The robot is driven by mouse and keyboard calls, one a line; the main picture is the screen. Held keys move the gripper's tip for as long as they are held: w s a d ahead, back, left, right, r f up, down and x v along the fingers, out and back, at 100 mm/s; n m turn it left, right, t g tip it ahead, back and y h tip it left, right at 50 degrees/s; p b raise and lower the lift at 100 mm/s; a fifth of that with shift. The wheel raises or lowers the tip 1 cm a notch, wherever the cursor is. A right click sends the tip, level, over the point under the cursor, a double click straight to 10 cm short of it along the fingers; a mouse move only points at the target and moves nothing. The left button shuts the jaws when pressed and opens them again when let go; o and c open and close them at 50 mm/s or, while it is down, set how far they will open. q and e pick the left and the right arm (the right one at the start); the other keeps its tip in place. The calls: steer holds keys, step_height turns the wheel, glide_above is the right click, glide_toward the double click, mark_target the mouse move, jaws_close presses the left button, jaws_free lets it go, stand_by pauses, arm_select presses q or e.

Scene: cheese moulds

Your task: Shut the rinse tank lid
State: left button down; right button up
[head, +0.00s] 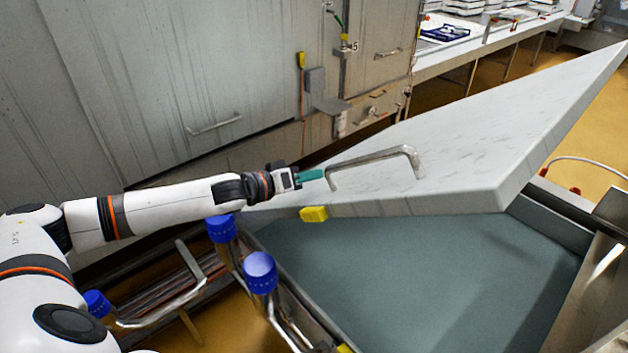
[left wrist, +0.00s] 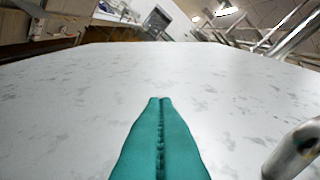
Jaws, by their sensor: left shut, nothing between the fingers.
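The rinse tank lid (head: 470,140) is a thick pale grey slab, raised at a tilt over the tank, partly open. A bent metal handle (head: 378,157) stands on its upper face; part of it also shows at the right edge of the left wrist view (left wrist: 293,150). The tank (head: 430,265) is open below the lid, with a grey-green inside. My left gripper (head: 311,175) has green fingers, shut and empty, beside the left end of the handle. In the left wrist view the closed fingers (left wrist: 160,130) point across the lid's surface. My right gripper is not in view.
Blue-capped pipes (head: 260,272) stand at the tank's left front edge. A yellow piece (head: 314,214) sits at the lid's near edge. A large metal cabinet (head: 190,80) fills the back left. A work table (head: 470,45) with trays stands at the back right.

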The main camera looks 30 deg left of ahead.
arm_select(q)
steer(key=shift+s+d+f, duration=0.15)
steer(key=shift+d+f, duration=0.15)
steer(key=shift+s+d+f, duration=0.1)
steer(key=shift+d+f, duration=0.2)
steer(key=shift+f, duration=0.15)
